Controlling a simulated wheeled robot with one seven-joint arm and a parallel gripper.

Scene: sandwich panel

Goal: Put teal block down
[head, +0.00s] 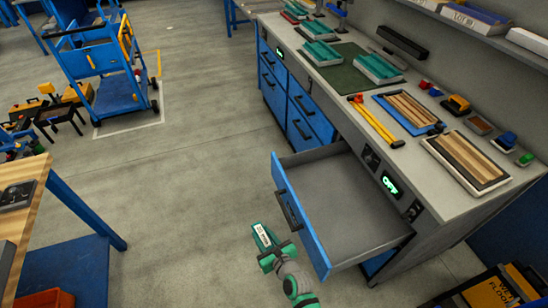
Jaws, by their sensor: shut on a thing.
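A teal block (264,238) with a white label is held in my gripper (275,252), low in the picture over the grey floor. My gripper is shut on it; the dark fingers hide part of its lower end. The block is tilted, and it appears just left of the open drawer's blue front (298,220). Its height above the floor is hard to tell. Other teal pieces (322,53) lie at the back of the workbench, some on a dark green mat (345,82).
The open drawer (345,195) looks empty and juts out from the grey workbench (352,135). The bench carries wooden boards (468,160), a yellow-orange tool (372,120) and small coloured items. A blue cart (100,65) stands at upper left. The middle floor is clear.

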